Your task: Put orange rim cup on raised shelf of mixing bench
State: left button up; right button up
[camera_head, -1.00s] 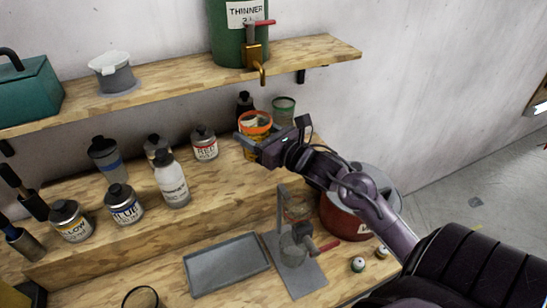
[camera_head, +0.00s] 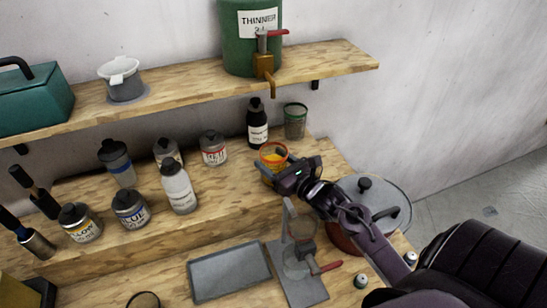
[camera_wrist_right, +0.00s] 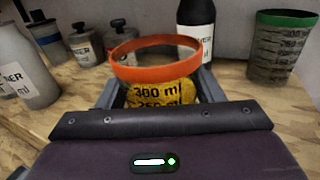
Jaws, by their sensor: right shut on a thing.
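The orange rim cup (camera_head: 273,153) has a clear body with yellow content and volume marks, and it looks upright. It also shows in the wrist view (camera_wrist_right: 155,60), between the two fingers. My right gripper (camera_head: 279,172) is shut on the cup from its front right side. The cup is over the right part of the raised shelf (camera_head: 235,175) of the wooden mixing bench. Its base is partly hidden by the gripper, so I cannot tell whether it touches the shelf. My left gripper is not in view.
A black bottle (camera_head: 257,125) and a green rim cup (camera_head: 295,120) stand behind the orange rim cup. A red-labelled can (camera_head: 213,148) and a white bottle (camera_head: 178,188) stand to its left. A grey tray (camera_head: 230,272), a stand and a lidded red pot (camera_head: 370,195) are on the lower bench.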

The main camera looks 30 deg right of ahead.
jog(key=shift+a+r, duration=0.15)
jog(key=o, duration=1.2)
jog(key=shift+f, duration=0.2)
jog(key=shift+c, duration=0.2)
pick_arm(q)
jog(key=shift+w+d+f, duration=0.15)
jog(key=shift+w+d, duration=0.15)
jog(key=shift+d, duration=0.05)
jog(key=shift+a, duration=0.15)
pick_arm(e)
jog(key=shift+r, duration=0.1)
jog(key=shift+r, duration=0.2)
pick_arm(q)
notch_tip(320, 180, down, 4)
jog(key=b, duration=0.4)
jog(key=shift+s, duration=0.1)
pick_arm(e)
jog(key=s+d, duration=0.2)
jog(key=s, duration=1)
jog(key=shift+f, duration=0.15)
